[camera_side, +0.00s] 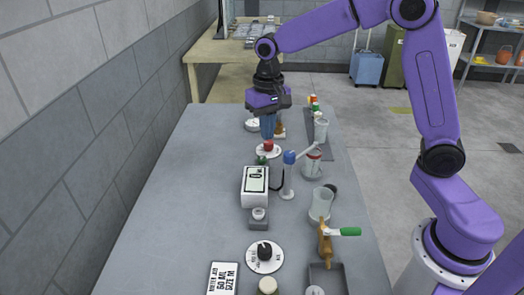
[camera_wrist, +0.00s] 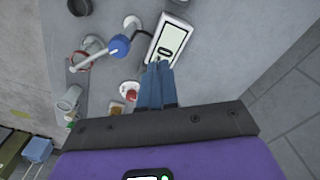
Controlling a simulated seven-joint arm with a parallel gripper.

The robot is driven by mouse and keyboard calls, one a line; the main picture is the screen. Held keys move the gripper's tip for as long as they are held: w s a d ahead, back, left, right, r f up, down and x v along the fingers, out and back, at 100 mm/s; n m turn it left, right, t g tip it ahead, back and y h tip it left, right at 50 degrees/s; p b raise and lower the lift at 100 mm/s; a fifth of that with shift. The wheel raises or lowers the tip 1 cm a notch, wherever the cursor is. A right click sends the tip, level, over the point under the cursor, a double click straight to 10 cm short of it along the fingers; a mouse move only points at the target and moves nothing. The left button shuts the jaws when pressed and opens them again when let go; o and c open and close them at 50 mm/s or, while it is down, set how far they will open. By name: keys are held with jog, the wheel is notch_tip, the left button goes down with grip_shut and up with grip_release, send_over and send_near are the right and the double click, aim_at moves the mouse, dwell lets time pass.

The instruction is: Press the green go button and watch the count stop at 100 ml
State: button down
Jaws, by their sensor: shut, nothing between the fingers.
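The white meter box (camera_side: 255,199) stands mid-table with a pale display; its dark marks are too small to read. The display also shows in the wrist view (camera_wrist: 170,42). A small green button (camera_side: 262,160) sits at the box's far end. Behind it is a red button on a white round plate (camera_side: 268,147), also in the wrist view (camera_wrist: 131,92). My gripper (camera_side: 268,137) points down, its blue fingers together and empty, over the button area. In the wrist view the fingertips (camera_wrist: 159,66) overlap the box's near edge and largely hide the green button. Contact cannot be told.
A blue-topped spout (camera_side: 289,157) reaches over a glass jar (camera_side: 312,166), close right of the buttons. The table's left side is clear.

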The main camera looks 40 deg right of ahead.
aim_at(263, 158)
jog(key=w+d+f+m, duration=0.3)
jog(key=w+d+m, duration=0.3)
jog(key=w+d, duration=0.3)
jog(key=w, duration=0.2)
jog(key=shift+w+f+m, duration=0.3)
jog(key=shift+w+m, duration=0.05)
jog(key=shift+m, duration=0.05)
jog(key=shift+f, duration=0.1)
notch_tip(263, 158, down, 14)
jog(key=shift+r, duration=0.1)
jog(key=shift+s+f, duration=0.15)
jog(key=shift+f, duration=0.95)
notch_tip(263, 158, up, 15)
